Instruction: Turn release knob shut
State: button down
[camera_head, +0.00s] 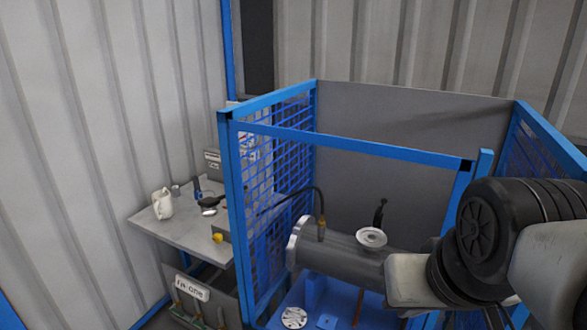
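A grey horizontal cylindrical shell (345,258) with a pale flange at its left end lies inside the blue-framed cage. My arm crosses the lower right and hides the shell's right end. My gripper cannot be made out; nothing is seen touching the fittings.
Blue cage bars (350,141) and mesh (275,150) surround the shell at front and sides, with a grey panel (415,150) behind. A blue tray (325,300) with a pale flange disc (294,318) lies below. A side table (180,232) at left holds a white jug (162,203) and small items.

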aim_at(218, 237)
jog(key=i+j, duration=0.1)
jog(key=j, duration=0.35)
jog(key=j+u, duration=0.1)
jog(key=j, duration=0.35)
jog(key=i+j, duration=0.15)
jog(key=j, duration=0.3)
jog(key=i+j+u, duration=0.1)
jog(key=j, duration=0.35)
jog(key=u, duration=0.2)
jog(key=i+j+z, duration=0.15)
jog(key=i+l+u, duration=0.15)
jog(key=i+l, duration=0.05)
jog(key=i, duration=0.1)
